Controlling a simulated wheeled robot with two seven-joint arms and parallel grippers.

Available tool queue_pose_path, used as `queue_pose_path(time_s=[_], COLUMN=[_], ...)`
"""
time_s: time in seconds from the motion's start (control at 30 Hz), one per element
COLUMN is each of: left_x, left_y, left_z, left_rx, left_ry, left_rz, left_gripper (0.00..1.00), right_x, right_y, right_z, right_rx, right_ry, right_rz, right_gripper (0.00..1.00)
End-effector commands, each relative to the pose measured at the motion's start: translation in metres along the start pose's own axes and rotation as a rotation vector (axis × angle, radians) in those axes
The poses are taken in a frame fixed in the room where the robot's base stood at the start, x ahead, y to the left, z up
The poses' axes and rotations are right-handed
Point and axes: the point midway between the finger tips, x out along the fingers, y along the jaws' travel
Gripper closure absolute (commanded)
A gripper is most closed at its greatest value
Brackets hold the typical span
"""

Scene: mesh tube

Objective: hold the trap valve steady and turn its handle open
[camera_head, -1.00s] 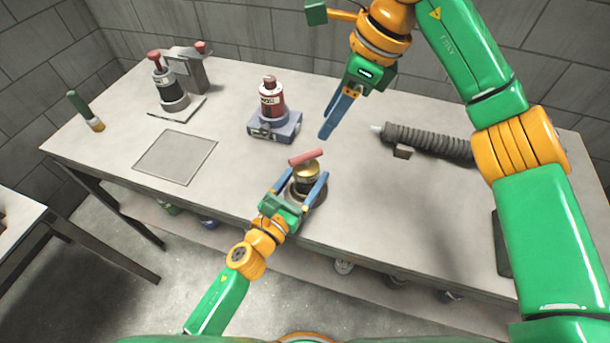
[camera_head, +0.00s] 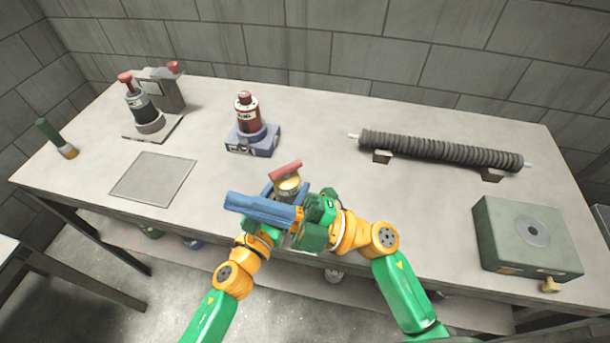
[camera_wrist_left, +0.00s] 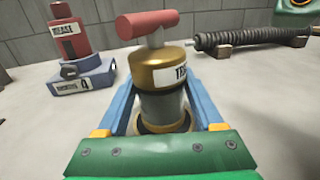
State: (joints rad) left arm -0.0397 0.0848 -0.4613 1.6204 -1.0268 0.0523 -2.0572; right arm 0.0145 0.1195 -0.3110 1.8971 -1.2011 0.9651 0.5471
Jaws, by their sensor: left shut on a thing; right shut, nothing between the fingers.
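The trap valve has a brass cap (camera_head: 288,184) and a red T-shaped handle (camera_head: 285,170) on top. It stands upright near the table's front edge. In the left wrist view its grey body (camera_wrist_left: 161,104) sits between the blue fingers of my left gripper (camera_wrist_left: 163,92), which is shut on it. The red handle (camera_wrist_left: 148,24) lies crosswise above the cap. My right gripper (camera_head: 231,201) is shut and empty. Its blue fingers point left in front of the valve and hide its lower part and most of my left fingers in the head view.
A red bottle-like unit on a blue base (camera_head: 252,140) stands behind and left. A dark device (camera_head: 145,110) is at the back left, beside a green-handled tool (camera_head: 55,137). A ribbed tube (camera_head: 440,147) lies on blocks at the right. A green box (camera_head: 528,238) is front right. A flat square plate (camera_head: 153,179) lies left.

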Motion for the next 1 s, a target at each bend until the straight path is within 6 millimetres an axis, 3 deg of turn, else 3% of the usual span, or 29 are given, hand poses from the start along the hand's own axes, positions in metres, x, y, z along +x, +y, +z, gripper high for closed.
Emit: queue_pose_path(time_s=[0.1,0.3,0.43,0.57,1.0], left_x=[0.000,0.000,0.000,0.000,0.000], left_y=[0.000,0.000,0.000,0.000,0.000], left_z=[-0.001,-0.001,-0.001,0.000,0.000], left_rx=[0.000,0.000,0.000,0.000,0.000], left_ry=[0.002,0.002,0.001,0.001,0.001], left_rz=[0.000,0.000,0.000,0.000,0.000], left_gripper=[0.99,0.99,0.99,0.99,0.99], right_x=[-0.047,-0.129,-0.158,-0.163,-0.115], right_y=[0.004,0.002,0.000,0.000,0.021], right_z=[0.008,0.013,0.010,0.012,0.067], right_rx=[0.317,0.692,0.800,0.832,0.822], right_ry=[-0.221,-0.526,-0.627,-0.656,-0.651], right_rz=[0.224,0.522,0.620,0.649,0.652], right_gripper=[1.00,1.00,1.00,1.00,1.00])
